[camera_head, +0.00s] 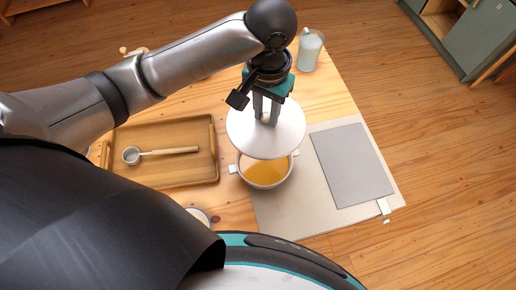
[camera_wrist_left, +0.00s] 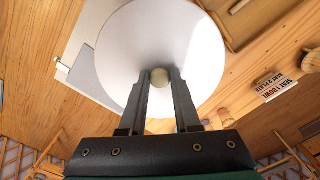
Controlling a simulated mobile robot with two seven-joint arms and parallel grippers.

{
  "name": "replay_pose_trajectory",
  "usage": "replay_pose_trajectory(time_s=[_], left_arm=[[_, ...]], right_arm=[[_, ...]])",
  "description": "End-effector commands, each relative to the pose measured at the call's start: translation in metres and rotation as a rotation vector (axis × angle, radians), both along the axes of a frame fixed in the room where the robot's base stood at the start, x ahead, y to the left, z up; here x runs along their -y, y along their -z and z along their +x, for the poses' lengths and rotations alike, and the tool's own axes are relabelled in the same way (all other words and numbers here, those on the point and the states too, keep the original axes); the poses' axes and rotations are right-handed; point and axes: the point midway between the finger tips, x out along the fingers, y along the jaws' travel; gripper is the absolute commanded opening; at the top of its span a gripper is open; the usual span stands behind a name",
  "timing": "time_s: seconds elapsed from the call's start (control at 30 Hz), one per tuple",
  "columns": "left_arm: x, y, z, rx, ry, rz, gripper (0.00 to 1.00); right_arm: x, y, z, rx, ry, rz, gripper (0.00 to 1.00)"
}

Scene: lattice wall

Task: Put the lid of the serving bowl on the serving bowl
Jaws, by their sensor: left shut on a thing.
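My left gripper (camera_head: 266,110) is shut on the round knob of the white lid (camera_head: 265,138). The lid is a flat white disc held above the serving bowl (camera_head: 265,173) and covers the far part of its opening in the head view. The bowl is white with side handles and holds an orange-yellow liquid. Its near rim shows below the lid's edge. In the left wrist view the lid (camera_wrist_left: 160,45) fills the upper middle, with its knob between the two fingers of the gripper (camera_wrist_left: 161,80). The bowl is hidden there. My right gripper is not in view.
A wooden tray (camera_head: 122,178) holding a ladle (camera_head: 165,151) stands left of the bowl. A grey board (camera_head: 352,165) lies on a pale mat (camera_head: 272,217) at the right. A glass bottle (camera_head: 309,50) stands at the table's back. A small dish (camera_head: 199,215) is at the near edge.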

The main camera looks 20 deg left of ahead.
Motion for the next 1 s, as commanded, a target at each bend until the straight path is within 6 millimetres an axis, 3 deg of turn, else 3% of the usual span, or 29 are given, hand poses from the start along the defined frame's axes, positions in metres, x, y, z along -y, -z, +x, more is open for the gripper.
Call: replay_pose_trajectory(time_s=[0.1, 0.4, 1.0], left_arm=[[-0.001, 0.036, -0.001, -0.007, -0.002, 0.003, 0.00], [-0.001, 0.113, -0.001, -0.004, -0.002, 0.003, 0.00], [0.000, 0.183, 0.000, 0.000, 0.001, 0.001, 0.00]], right_arm=[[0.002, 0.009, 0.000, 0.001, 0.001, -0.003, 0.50], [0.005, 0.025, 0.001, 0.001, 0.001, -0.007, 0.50], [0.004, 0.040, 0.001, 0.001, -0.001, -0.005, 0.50]])
